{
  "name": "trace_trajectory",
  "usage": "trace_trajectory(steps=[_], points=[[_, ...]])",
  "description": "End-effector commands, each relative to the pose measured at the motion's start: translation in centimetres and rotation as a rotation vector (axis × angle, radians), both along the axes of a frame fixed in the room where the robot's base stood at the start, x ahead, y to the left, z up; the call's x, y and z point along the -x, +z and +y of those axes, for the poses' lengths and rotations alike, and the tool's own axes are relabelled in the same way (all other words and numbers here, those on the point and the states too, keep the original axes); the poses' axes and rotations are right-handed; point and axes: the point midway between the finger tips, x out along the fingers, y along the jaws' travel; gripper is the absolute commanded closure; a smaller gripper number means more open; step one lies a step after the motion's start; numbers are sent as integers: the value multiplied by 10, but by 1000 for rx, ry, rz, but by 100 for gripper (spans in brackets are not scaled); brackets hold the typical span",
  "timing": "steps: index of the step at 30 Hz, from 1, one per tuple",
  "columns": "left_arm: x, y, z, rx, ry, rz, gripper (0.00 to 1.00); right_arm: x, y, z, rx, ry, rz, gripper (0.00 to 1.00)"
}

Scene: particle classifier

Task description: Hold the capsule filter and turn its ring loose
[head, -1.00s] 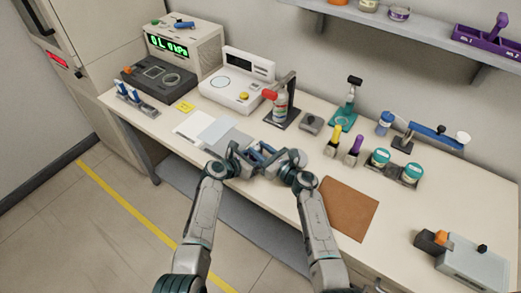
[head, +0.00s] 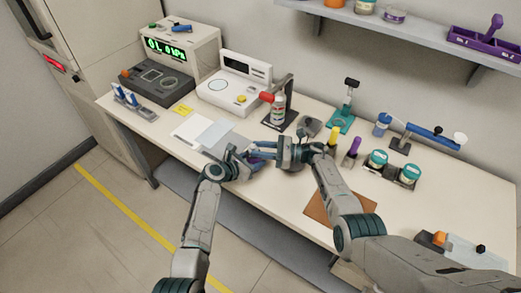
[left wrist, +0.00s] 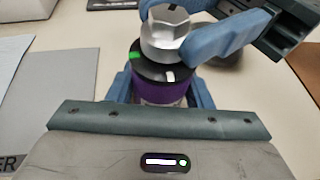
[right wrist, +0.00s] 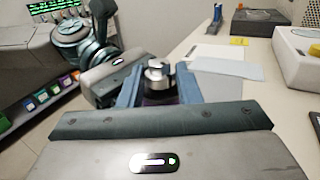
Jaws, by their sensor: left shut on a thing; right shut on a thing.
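The capsule filter has a purple body (left wrist: 160,92) and a black collar (left wrist: 152,66) with a green and a white mark. A silver faceted ring (left wrist: 166,35) sits on top, also seen in the right wrist view (right wrist: 158,74). My left gripper (head: 249,156) is shut on the purple body, its blue fingers on either side. My right gripper (head: 264,149) comes in from the right and is shut on the silver ring. The filter looks upright in the left wrist view. In the head view the fingers mostly hide it.
Flat sheets (head: 213,133) lie left of the grippers, and a brown mat (head: 335,205) lies partly under my right arm. Yellow- and purple-topped items (head: 350,150) and teal jars (head: 377,160) stand to the right.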

Motion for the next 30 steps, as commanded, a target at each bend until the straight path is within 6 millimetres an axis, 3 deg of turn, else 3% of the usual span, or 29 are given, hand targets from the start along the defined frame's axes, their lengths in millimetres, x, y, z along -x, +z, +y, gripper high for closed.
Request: trace_trajectory(steps=[12, 28, 29, 30], points=[[2, 0, -3, 3, -6, 2, 99, -2, -3, -1, 4, 105, 4, 92], [1, -1, -2, 4, -3, 2, 99, -2, -1, -2, -1, 121, 2, 93], [1, -1, -2, 4, -3, 2, 99, -2, -1, -2, -1, 122, 2, 68], [1, -1, -1, 3, -2, 1, 99, -2, -1, -2, -1, 122, 2, 60]])
